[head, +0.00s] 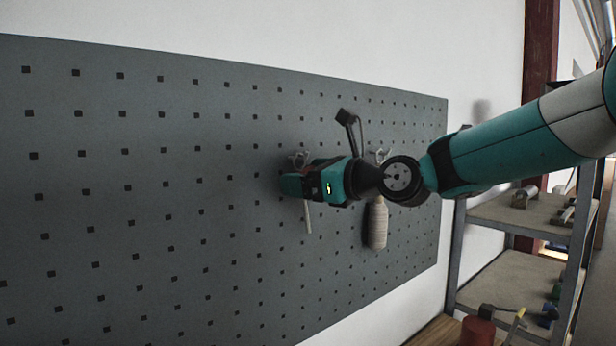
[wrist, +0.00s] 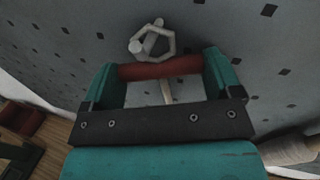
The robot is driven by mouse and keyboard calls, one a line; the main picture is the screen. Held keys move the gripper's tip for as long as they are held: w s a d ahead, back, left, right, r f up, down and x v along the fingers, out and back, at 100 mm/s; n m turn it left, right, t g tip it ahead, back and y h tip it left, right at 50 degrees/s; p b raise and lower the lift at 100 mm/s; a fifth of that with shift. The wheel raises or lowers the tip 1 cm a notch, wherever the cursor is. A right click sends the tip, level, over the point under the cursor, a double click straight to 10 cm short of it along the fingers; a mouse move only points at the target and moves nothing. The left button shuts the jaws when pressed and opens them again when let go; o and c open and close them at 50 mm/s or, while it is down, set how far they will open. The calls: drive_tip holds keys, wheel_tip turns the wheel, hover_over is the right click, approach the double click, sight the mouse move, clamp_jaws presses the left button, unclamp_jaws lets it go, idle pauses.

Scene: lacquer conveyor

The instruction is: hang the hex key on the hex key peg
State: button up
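The hex key has a dark red crossbar handle (wrist: 160,68), a pale hexagonal loop (wrist: 170,48) above it and a pale shaft (wrist: 166,92) below. In the head view its shaft (head: 308,218) hangs straight down under my gripper. My gripper (wrist: 160,75) has one teal finger at each end of the red crossbar and is shut on it, close to the pegboard. A pale peg (wrist: 136,46) with a rounded tip meets the loop in the wrist view. The loop overlaps the peg there; I cannot tell for sure whether it is around it.
The grey pegboard (head: 130,200) fills the wall behind. A tan-handled tool (head: 377,226) hangs just right of my gripper under another pale peg (head: 380,155). A metal shelf (head: 510,212) with small items stands at the right. The left part of the board is clear.

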drive_tip(key=shift+o, duration=1.2)
drive_tip(key=shift+d, duration=0.1)
drive_tip(key=f+b+v, duration=0.1)
drive_tip(key=b+v, duration=0.6)
drive_tip(key=v, duration=1)
drive_tip(key=s+a+f+n+g+h+b, duration=0.1)
drive_tip(key=s+a+f+n+g+h, duration=0.2)
drive_tip(key=f+n, duration=0.45)
drive_tip(key=s+a+f+n+g+b, duration=0.25)
drive_tip(key=s+f+n, duration=0.25)
drive_tip(key=f+n, duration=0.25)
drive_tip(key=s+d+f+n+g+h+b, duration=0.1)
drive_tip(key=s+d+f+n+g+h, duration=0.2)
drive_tip(key=s+f+n, duration=1.2)
drive_tip(key=n+g+h, duration=0.1)
drive_tip(key=g+h, duration=0.1)
drive_tip(key=g, duration=0.1)
drive_tip(key=shift+s+f+h, duration=0.25)
drive_tip(key=shift+s+h, duration=0.05)
drive_tip(key=shift+h, duration=0.1)
